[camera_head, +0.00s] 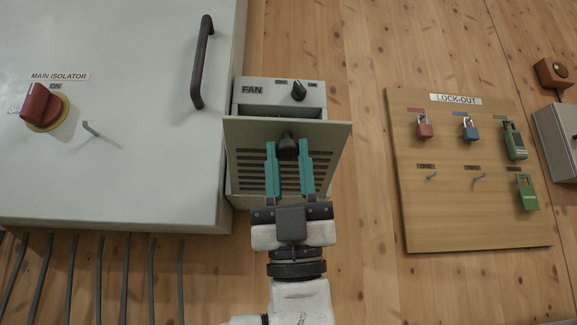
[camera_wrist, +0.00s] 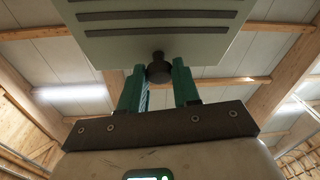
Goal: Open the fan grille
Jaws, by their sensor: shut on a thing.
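The fan grille (camera_head: 246,137) is a pale grey slotted plate on the front of the fan box (camera_head: 266,84). Its top edge stands out from the box, so the plate is tilted partly open. Its black round knob (camera_head: 288,140) is near the top edge. My gripper (camera_head: 288,153) reaches up from below, with its green fingers on either side of the knob, shut on it. In the wrist view the knob (camera_wrist: 159,72) sits between the fingertips, below the slotted grille (camera_wrist: 215,42). The inside of the box is mostly hidden behind the grille.
A grey cabinet (camera_head: 120,150) with a red isolator switch (camera_head: 40,104) and black handle (camera_head: 202,62) stands close on the left. A fan switch (camera_head: 299,90) is above the grille. A lock-out board (camera_head: 450,222) with padlocks hangs on the right. Bare wood wall lies between.

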